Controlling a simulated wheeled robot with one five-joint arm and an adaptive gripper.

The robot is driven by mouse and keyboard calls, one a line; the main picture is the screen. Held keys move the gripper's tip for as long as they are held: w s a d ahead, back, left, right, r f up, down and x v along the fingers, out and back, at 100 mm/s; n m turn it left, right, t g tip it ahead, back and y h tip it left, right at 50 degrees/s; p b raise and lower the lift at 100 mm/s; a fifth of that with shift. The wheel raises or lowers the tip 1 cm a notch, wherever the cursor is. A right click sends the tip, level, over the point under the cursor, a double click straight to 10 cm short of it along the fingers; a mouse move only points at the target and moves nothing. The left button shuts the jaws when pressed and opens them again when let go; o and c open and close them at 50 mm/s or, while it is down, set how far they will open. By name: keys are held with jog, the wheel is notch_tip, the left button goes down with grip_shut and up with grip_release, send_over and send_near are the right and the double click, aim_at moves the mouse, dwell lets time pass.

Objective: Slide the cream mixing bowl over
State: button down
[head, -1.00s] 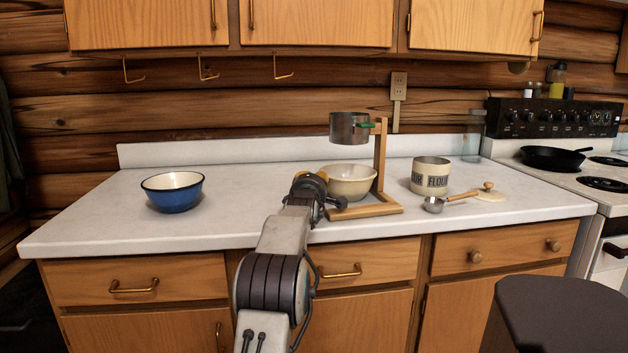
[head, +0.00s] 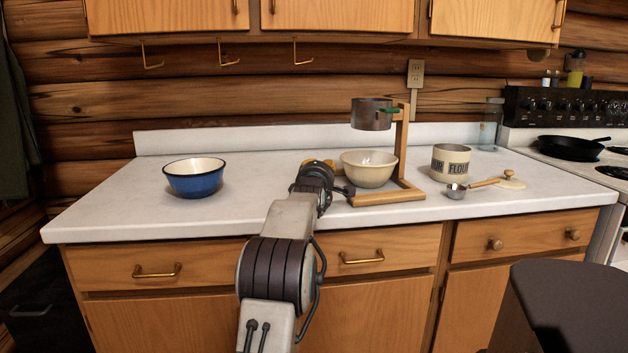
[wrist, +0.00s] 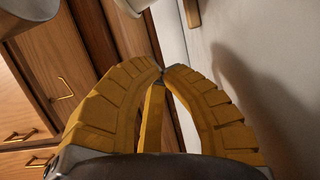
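The cream mixing bowl (head: 369,172) stands upright on the counter (head: 110,215), within the base of a wooden stand (head: 403,150). A metal cylinder (head: 371,115) with a green part is held on the stand above the bowl. My gripper (head: 320,163) is just left of the bowl, low over the counter; its fingertips are mostly hidden behind my wrist, so I cannot tell whether it touches the bowl. In the wrist view the yellow fingers (wrist: 161,71) meet at their tips with nothing between them. A pale rounded edge at the top there may be the bowl.
A blue bowl (head: 195,178) stands on the left of the counter. A stove with a black pan (head: 570,148) is farther right. Counter between the blue bowl and my gripper is clear.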

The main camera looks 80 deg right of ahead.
jog(key=shift+s+a+b, duration=0.15)
jog(key=shift+a, duration=1.3)
jog(key=shift+s+a+b, duration=0.1)
jog(key=shift+s+a, duration=0.05)
jog(key=shift+a, duration=1.25)
jog(key=shift+s+a+b, duration=0.15)
jog(key=shift+a, duration=1.3)
